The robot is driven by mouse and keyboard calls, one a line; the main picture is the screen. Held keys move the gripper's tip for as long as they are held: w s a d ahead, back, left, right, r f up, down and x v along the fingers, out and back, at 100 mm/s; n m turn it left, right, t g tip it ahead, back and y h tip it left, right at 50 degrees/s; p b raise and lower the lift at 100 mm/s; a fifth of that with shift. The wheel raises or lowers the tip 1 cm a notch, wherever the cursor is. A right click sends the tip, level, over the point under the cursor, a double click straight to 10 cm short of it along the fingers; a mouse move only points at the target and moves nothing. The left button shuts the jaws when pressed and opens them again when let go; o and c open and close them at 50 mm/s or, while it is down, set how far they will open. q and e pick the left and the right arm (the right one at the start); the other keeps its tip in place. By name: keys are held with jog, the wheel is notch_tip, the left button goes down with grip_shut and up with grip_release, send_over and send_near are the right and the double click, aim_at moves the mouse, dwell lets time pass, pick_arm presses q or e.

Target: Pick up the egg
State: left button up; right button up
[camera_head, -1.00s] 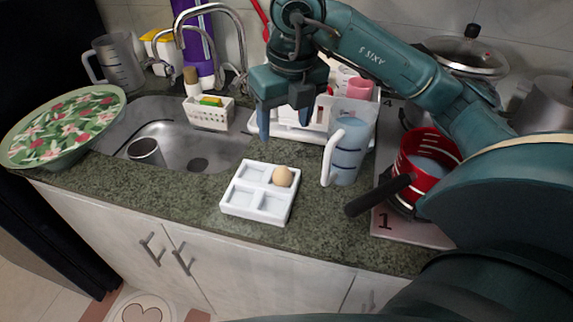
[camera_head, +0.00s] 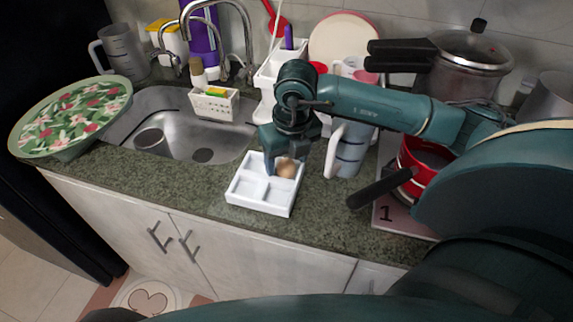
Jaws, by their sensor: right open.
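The brown egg (camera_head: 287,169) sits in the back right compartment of the white divided tray (camera_head: 257,207) on the counter. My right gripper (camera_head: 284,170) is lowered over that compartment, open, with its fingers around the egg's place. A finger and the gripper body partly hide the egg, so I cannot tell whether the fingers touch it. The other compartments that show look empty. My left gripper is not in view.
A measuring jug (camera_head: 349,150) stands close right of the tray. A red pot (camera_head: 425,168) with a dark handle (camera_head: 380,188) is farther right. The sink (camera_head: 185,130) and a floral platter (camera_head: 70,115) lie left. The counter's front edge is near the tray.

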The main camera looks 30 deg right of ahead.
aim_at(288, 160)
jog(key=shift+f, duration=0.1)
jog(key=shift+c, duration=0.3)
jog(key=c, duration=1)
jog(key=shift+r, duration=0.2)
notch_tip(288, 160, up, 9)
jog(key=shift+d+r+b, duration=0.1)
jog(key=shift+r+b, duration=0.1)
jog(key=shift+b, duration=0.3)
pick_arm(q)
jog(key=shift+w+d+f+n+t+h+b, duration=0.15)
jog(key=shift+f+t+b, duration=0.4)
jog(key=shift+b, duration=1.6)
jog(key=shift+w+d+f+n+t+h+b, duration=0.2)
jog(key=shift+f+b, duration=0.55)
jog(key=shift+b, duration=1.35)
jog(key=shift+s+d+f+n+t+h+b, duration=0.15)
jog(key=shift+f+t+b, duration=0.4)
jog(key=shift+b, duration=1.6)
pick_arm(e)
jog(key=shift+s+d+r, duration=1.6)
jog(key=shift+s+d, duration=1.6)
jog(key=shift+d, duration=0.65)
jog(key=shift+s+d+r, duration=1.55)
jog(key=shift+s+d, duration=1.6)
jog(key=shift+d, duration=0.65)
jog(key=shift+s+d+r, duration=1.6)
jog(key=shift+s+d, duration=1.6)
jog(key=shift+d, duration=0.65)
